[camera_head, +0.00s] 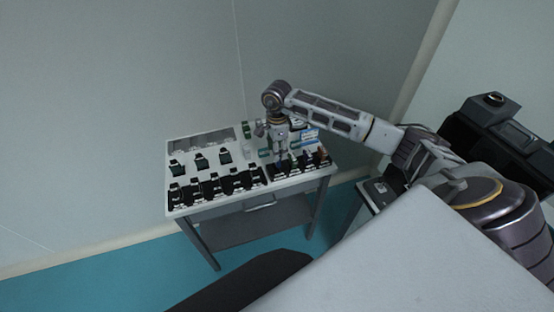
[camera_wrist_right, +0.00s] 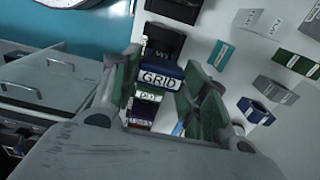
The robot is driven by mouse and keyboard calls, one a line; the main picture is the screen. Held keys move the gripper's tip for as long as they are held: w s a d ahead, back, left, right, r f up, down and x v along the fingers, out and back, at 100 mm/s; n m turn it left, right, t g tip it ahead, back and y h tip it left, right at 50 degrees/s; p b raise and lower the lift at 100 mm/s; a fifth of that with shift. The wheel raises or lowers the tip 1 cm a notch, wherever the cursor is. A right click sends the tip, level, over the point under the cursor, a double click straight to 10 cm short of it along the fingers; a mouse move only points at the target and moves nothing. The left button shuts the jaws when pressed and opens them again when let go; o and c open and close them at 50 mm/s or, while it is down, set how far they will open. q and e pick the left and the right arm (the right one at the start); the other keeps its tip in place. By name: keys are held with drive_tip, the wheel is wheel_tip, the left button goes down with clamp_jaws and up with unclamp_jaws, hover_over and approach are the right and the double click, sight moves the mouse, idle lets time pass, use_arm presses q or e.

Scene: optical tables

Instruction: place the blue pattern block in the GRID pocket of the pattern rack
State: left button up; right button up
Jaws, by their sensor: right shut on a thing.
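My right gripper (camera_head: 282,155) points down over the black pattern rack (camera_head: 298,170) at the table's right front. In the right wrist view the blue pattern block (camera_wrist_right: 170,68) shows between the green-padded fingers, and the gripper is shut on it. A white GRID label (camera_wrist_right: 160,80) shows at the block's near edge; I cannot tell whether it is on the block or the rack. Green and purple labelled pieces show in line below it, partly hidden. The wrist hides how far the block sits in a pocket. My left gripper is not in view.
The white table (camera_head: 240,205) carries several black holders (camera_head: 213,187) along its left front and three more behind. A grey tray (camera_head: 200,143) lies at the back left. Small green, grey and blue blocks (camera_wrist_right: 263,87) stand close beside the gripper.

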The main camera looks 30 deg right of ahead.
drive_tip(key=shift+f, duration=0.85)
drive_tip(key=shift+f, duration=0.1)
drive_tip(key=shift+f+p, duration=0.35)
drive_tip(key=shift+f, duration=1.45)
drive_tip(key=shift+f, duration=0.1)
drive_tip(key=o, duration=1.1)
drive_tip(key=shift+c, duration=0.2)
